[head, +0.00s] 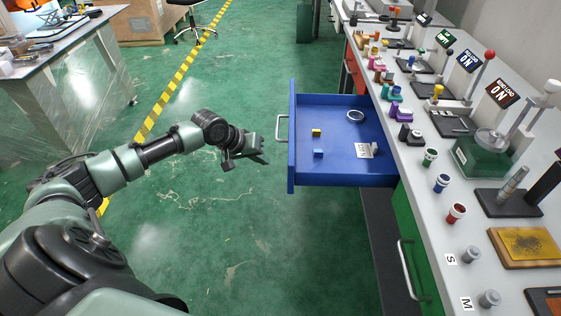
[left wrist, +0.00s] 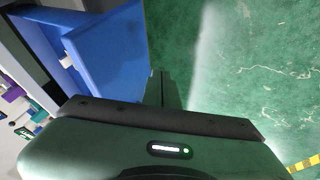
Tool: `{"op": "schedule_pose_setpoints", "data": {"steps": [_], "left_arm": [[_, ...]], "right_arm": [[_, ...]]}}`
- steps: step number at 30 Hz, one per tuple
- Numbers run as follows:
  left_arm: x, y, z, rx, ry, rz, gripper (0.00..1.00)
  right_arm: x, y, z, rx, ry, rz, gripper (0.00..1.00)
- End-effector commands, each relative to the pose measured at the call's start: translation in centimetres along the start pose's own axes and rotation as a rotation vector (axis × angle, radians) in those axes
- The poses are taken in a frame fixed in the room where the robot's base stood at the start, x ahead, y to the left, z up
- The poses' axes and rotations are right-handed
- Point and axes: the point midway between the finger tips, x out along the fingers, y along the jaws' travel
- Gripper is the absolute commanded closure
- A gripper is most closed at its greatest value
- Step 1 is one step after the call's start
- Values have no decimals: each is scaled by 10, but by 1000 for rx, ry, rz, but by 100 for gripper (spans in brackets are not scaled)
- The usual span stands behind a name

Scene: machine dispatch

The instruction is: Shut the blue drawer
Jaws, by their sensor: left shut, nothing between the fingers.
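The blue drawer (head: 335,184) is pulled well out from the bench on the right in the head view. Its front with a pale bar handle (head: 281,129) faces left. The drawer's blue panel (left wrist: 110,55) also fills the upper left of the left wrist view. My right gripper is not in view.
The bench top (head: 420,180) carries several coloured knobs, small machines and signs. A green drawer with a handle (head: 408,270) lies below, nearer me. A wrapped table (head: 75,75) stands at left. The green floor between is clear, with a yellow-black stripe (head: 165,95).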

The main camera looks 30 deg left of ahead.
Motion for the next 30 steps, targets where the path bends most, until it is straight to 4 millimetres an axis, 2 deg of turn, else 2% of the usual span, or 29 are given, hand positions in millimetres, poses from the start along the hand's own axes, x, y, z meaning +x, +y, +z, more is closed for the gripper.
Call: {"op": "schedule_pose_setpoints", "data": {"steps": [3, 6, 10, 26, 30], "left_arm": [[25, 1, 0, -3, 0, 2, 100], [30, 18, -1, 3, 1, 4, 100], [37, 30, 0, 1, 0, 2, 100], [41, 36, 0, 0, 1, 0, 100], [44, 44, 0, 1, 0, 2, 100]], "right_arm": [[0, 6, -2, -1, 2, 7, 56], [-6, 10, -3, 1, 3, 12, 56], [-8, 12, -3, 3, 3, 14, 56], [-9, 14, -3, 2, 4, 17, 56], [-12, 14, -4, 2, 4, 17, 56]]}}
